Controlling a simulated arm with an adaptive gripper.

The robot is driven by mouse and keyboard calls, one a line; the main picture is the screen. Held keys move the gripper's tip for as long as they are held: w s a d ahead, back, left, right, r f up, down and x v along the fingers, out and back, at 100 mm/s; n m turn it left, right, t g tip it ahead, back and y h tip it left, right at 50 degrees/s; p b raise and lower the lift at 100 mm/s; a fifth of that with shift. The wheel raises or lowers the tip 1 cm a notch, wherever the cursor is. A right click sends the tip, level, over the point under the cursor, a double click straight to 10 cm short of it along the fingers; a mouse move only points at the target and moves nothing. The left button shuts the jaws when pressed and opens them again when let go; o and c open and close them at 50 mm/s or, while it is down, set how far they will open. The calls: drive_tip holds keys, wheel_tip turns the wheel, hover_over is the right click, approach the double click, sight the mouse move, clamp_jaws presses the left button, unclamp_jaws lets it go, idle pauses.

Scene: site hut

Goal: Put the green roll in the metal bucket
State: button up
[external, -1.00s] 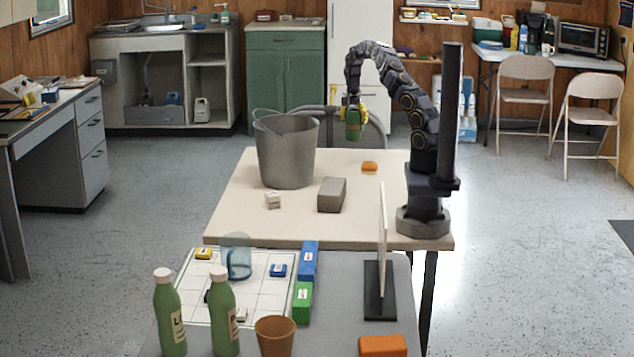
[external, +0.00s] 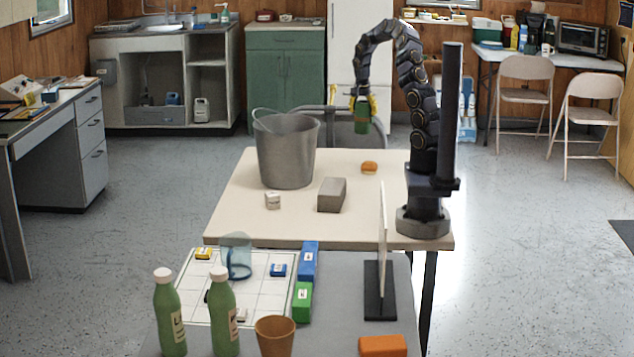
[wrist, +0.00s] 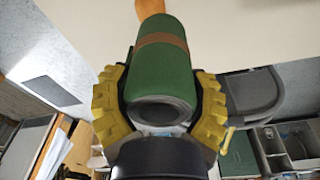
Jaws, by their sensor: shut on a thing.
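The green roll (external: 362,116) has a brown band around it and hangs upright in my gripper (external: 363,100), above the far right part of the cream table. In the wrist view the green roll (wrist: 158,75) lies between the two yellow fingers of my gripper (wrist: 160,100), which are shut on it. The metal bucket (external: 287,155) stands upright at the far left of the cream table, with its handle resting over the rim. The roll is to the right of the bucket and apart from it. The inside bottom of the bucket is hidden.
On the cream table (external: 235,212) are a grey block (external: 332,195), a small white box (external: 273,201) and an orange thing (external: 369,168). A nearer grey table holds green bottles (external: 222,315), a brown cup (external: 275,335) and an upright white panel (external: 382,245). A grey chair stands behind the cream table.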

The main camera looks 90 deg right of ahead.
wheel_tip(320, 180, up, 10)
drive_tip(key=shift+w+d+f, duration=0.1)
drive_tip(key=shift+w+d, duration=0.05)
drive_tip(key=w+a+n, duration=0.1)
drive_tip(key=w+a, duration=0.2)
drive_tip(key=w, duration=1)
drive_tip(key=w+a+n, duration=0.1)
drive_tip(key=w+a, duration=0.2)
drive_tip(key=w, duration=0.9)
wheel_tip(320, 180, down, 24)
drive_tip(key=shift+a+r, duration=0.15)
drive_tip(key=shift+f, duration=0.2)
drive_tip(key=o, duration=1.2)
